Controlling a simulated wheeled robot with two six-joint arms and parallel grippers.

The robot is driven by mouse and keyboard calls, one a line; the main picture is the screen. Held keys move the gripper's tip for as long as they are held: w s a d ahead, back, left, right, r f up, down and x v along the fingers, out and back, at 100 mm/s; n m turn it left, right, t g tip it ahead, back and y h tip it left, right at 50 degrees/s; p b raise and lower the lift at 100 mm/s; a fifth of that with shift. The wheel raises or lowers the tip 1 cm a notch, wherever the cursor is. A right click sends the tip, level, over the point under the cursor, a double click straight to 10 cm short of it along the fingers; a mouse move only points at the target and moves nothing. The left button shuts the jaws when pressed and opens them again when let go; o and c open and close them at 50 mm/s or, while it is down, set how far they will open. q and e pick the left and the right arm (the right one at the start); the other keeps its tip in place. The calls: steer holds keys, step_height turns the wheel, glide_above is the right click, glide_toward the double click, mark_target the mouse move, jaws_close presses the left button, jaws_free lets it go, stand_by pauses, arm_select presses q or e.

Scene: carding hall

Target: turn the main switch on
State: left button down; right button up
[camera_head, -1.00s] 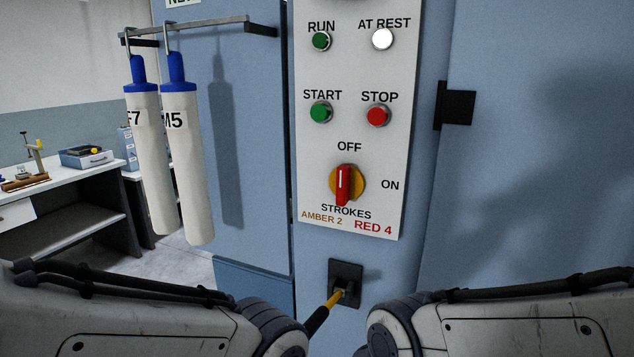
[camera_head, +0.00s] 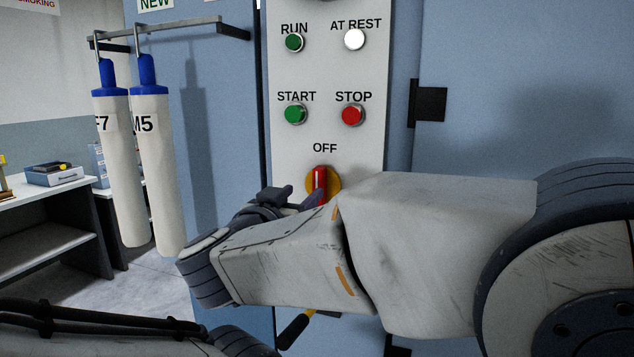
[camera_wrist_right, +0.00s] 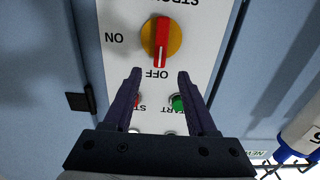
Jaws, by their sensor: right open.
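The main switch (camera_head: 319,182) is a red handle on a yellow disc, low on the white panel. My right arm hides its lower part in the head view. In the right wrist view, turned upside down, the switch (camera_wrist_right: 161,40) shows whole, its white-marked end toward the OFF label (camera_wrist_right: 156,74) and the ON label (camera_wrist_right: 114,38) to one side. My right gripper (camera_wrist_right: 159,74) is open and empty, its dark fingers spread, tips short of the handle and not around it. My left gripper is out of view; only part of that arm shows.
The panel carries START (camera_head: 295,114) and STOP (camera_head: 352,115) buttons and RUN and AT REST lamps above the switch. A yellow-and-black lever (camera_head: 295,330) sticks out below my right arm. Two white cylinders with blue tops (camera_head: 155,170) hang left. A black bracket (camera_head: 430,103) is at right.

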mark_target(317, 180)
steer(key=p+x, duration=0.1)
steer(key=x, duration=0.8)
steer(key=shift+w, duration=0.25)
jaws_close()
